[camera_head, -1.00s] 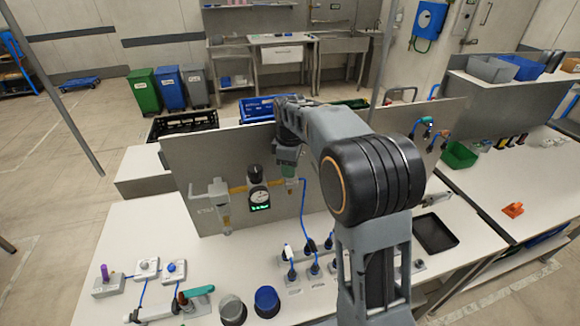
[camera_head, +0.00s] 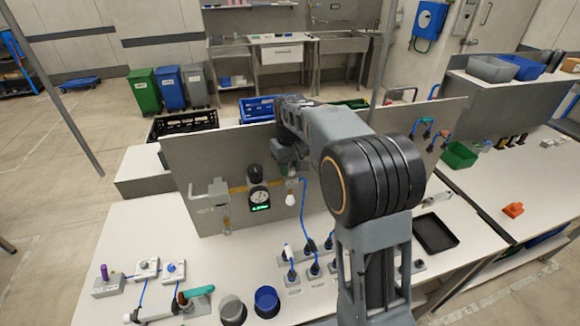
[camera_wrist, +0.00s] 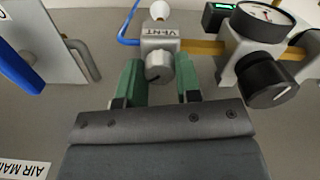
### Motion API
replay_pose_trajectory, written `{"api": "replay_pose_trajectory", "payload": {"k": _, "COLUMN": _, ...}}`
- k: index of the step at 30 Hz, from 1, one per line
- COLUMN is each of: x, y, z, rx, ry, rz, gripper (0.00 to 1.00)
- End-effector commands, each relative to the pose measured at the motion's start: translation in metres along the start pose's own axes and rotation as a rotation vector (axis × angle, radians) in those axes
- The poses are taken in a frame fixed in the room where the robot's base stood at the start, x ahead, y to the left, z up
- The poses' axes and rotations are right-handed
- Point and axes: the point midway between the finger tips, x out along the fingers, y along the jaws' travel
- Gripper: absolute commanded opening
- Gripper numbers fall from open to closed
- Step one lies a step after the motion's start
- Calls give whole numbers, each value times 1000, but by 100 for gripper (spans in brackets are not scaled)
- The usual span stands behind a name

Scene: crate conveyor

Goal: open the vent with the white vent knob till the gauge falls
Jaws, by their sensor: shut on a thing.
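The pale vent knob (camera_wrist: 158,66) sits on a grey block marked VENT (camera_wrist: 159,33) in the wrist view. My gripper (camera_wrist: 158,82) is shut on the knob, with a green finger on each side of it. In the head view my gripper (camera_head: 291,166) is at the upright panel and hides the knob. The round gauge (camera_head: 258,198) is left of the gripper there, above a small lit green display (camera_head: 260,208). The gauge dial (camera_wrist: 265,14) is partly cut off in the wrist view. I cannot read its needle.
A black knob (camera_wrist: 267,82) stands beside the vent on the same brass line. A white cone-shaped fitting (camera_wrist: 160,10) and a blue hose (camera_wrist: 126,28) adjoin the vent block. A grey lever bracket (camera_head: 212,191) is on the panel. Sockets, cups and a black tray (camera_head: 435,233) occupy the bench.

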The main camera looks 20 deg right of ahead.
Motion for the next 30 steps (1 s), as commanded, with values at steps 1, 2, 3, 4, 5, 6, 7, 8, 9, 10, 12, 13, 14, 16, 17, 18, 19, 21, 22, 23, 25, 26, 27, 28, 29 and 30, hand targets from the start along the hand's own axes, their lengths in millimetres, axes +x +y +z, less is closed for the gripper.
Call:
{"api": "replay_pose_trajectory", "payload": {"k": 1, "x": 0, "y": 0, "z": 0, "rx": 44, "ry": -1, "rz": -1, "gripper": 8}}
{"api": "replay_pose_trajectory", "payload": {"k": 2, "x": 0, "y": 0, "z": 0, "rx": 72, "ry": -1, "rz": -1, "gripper": 8}}
{"api": "replay_pose_trajectory", "payload": {"k": 3, "x": 0, "y": 0, "z": 0, "rx": 111, "ry": -1, "rz": -1, "gripper": 8}}
{"api": "replay_pose_trajectory", "payload": {"k": 4, "x": 0, "y": 0, "z": 0, "rx": 139, "ry": -1, "rz": -1, "gripper": 8}}
{"api": "replay_pose_trajectory", "payload": {"k": 5, "x": 0, "y": 0, "z": 0, "rx": 167, "ry": -1, "rz": -1, "gripper": 8}}
{"api": "replay_pose_trajectory", "payload": {"k": 6, "x": 0, "y": 0, "z": 0, "rx": 205, "ry": -1, "rz": -1, "gripper": 8}}
{"api": "replay_pose_trajectory", "payload": {"k": 7, "x": 0, "y": 0, "z": 0, "rx": 232, "ry": -1, "rz": -1, "gripper": 8}}
{"api": "replay_pose_trajectory", "payload": {"k": 8, "x": 0, "y": 0, "z": 0, "rx": 259, "ry": -1, "rz": -1, "gripper": 8}}
{"api": "replay_pose_trajectory", "payload": {"k": 9, "x": 0, "y": 0, "z": 0, "rx": 295, "ry": -1, "rz": -1, "gripper": 8}}
{"api": "replay_pose_trajectory", "payload": {"k": 10, "x": 0, "y": 0, "z": 0, "rx": 321, "ry": -1, "rz": -1, "gripper": 8}}
{"api": "replay_pose_trajectory", "payload": {"k": 12, "x": 0, "y": -1, "z": 0, "rx": 380, "ry": -1, "rz": -1, "gripper": 8}}
{"api": "replay_pose_trajectory", "payload": {"k": 13, "x": 0, "y": -1, "z": 0, "rx": 404, "ry": -1, "rz": -1, "gripper": 8}}
{"api": "replay_pose_trajectory", "payload": {"k": 14, "x": 0, "y": -1, "z": 0, "rx": 428, "ry": -1, "rz": -1, "gripper": 8}}
{"api": "replay_pose_trajectory", "payload": {"k": 16, "x": 0, "y": -1, "z": 0, "rx": 478, "ry": -1, "rz": -1, "gripper": 8}}
{"api": "replay_pose_trajectory", "payload": {"k": 17, "x": 0, "y": -1, "z": 0, "rx": 499, "ry": -1, "rz": -1, "gripper": 8}}
{"api": "replay_pose_trajectory", "payload": {"k": 18, "x": 0, "y": -1, "z": 0, "rx": 525, "ry": -1, "rz": -1, "gripper": 8}}
{"api": "replay_pose_trajectory", "payload": {"k": 19, "x": 0, "y": -1, "z": 0, "rx": 543, "ry": -1, "rz": -1, "gripper": 8}}
{"api": "replay_pose_trajectory", "payload": {"k": 21, "x": 0, "y": -1, "z": 0, "rx": 582, "ry": -1, "rz": -1, "gripper": 8}}
{"api": "replay_pose_trajectory", "payload": {"k": 22, "x": 0, "y": -1, "z": 0, "rx": 596, "ry": -1, "rz": -1, "gripper": 8}}
{"api": "replay_pose_trajectory", "payload": {"k": 23, "x": 0, "y": -1, "z": 0, "rx": 611, "ry": -1, "rz": -1, "gripper": 8}}
{"api": "replay_pose_trajectory", "payload": {"k": 25, "x": 0, "y": -1, "z": 0, "rx": 639, "ry": -1, "rz": -1, "gripper": 8}}
{"api": "replay_pose_trajectory", "payload": {"k": 26, "x": 0, "y": -1, "z": 0, "rx": 649, "ry": -1, "rz": -1, "gripper": 8}}
{"api": "replay_pose_trajectory", "payload": {"k": 27, "x": 0, "y": -1, "z": 0, "rx": 661, "ry": -1, "rz": -1, "gripper": 8}}
{"api": "replay_pose_trajectory", "payload": {"k": 28, "x": 0, "y": -1, "z": 0, "rx": 670, "ry": -1, "rz": -1, "gripper": 8}}
{"api": "replay_pose_trajectory", "payload": {"k": 29, "x": 0, "y": -1, "z": 0, "rx": 677, "ry": -1, "rz": -1, "gripper": 8}}
{"api": "replay_pose_trajectory", "payload": {"k": 30, "x": 0, "y": -1, "z": 0, "rx": 685, "ry": -1, "rz": -1, "gripper": 8}}
